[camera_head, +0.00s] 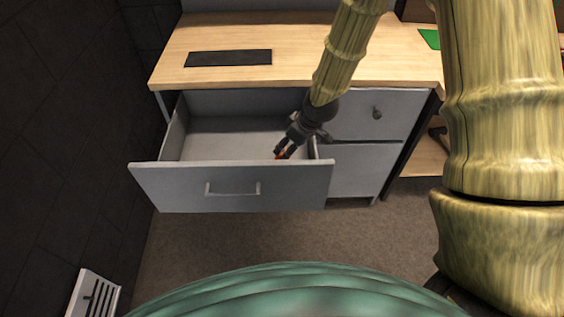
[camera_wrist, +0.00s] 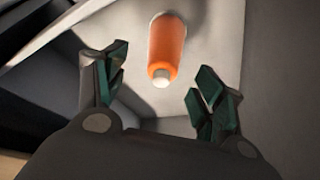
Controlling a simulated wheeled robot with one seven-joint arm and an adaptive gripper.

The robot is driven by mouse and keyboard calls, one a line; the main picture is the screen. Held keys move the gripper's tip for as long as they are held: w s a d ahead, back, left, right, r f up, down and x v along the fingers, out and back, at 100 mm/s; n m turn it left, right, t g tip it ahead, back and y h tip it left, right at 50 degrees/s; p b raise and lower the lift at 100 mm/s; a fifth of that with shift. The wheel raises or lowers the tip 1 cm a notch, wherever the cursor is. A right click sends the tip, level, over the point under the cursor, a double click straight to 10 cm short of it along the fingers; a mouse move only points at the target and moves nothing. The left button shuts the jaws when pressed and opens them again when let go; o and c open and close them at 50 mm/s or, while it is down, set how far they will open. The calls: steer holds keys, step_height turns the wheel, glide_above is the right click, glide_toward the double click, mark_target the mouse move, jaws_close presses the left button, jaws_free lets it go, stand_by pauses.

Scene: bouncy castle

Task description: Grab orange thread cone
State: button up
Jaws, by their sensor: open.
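The orange thread cone (camera_wrist: 166,46) shows in the wrist view, ahead of and between my open fingers, with a pale tip facing me. It rests on the pale drawer floor, and no finger is seen touching it. In the head view only a small orange-red patch (camera_head: 280,155) shows by my fingertips, mostly hidden. My gripper (camera_head: 284,153) reaches down into the right side of the open drawer (camera_head: 230,185). In the wrist view my gripper (camera_wrist: 156,98) has its fingers spread wide and empty.
The drawer walls stand close around my gripper, with the right wall nearest. A wooden desktop (camera_head: 300,50) with a dark flat panel (camera_head: 228,58) lies above. A closed drawer (camera_head: 370,115) is at the right. The left part of the open drawer looks empty.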

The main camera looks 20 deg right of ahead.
mark_target(283, 153)
steer(key=shift+a+x, duration=0.2)
steer(key=shift+x, duration=0.9)
steer(key=shift+a+x, duration=0.2)
steer(key=shift+x, duration=0.9)
steer(key=shift+p+x, duration=0.3)
steer(key=shift+x, duration=0.55)
steer(key=shift+r, duration=0.1)
steer(key=c, duration=1.2)
steer(key=shift+w, duration=0.1)
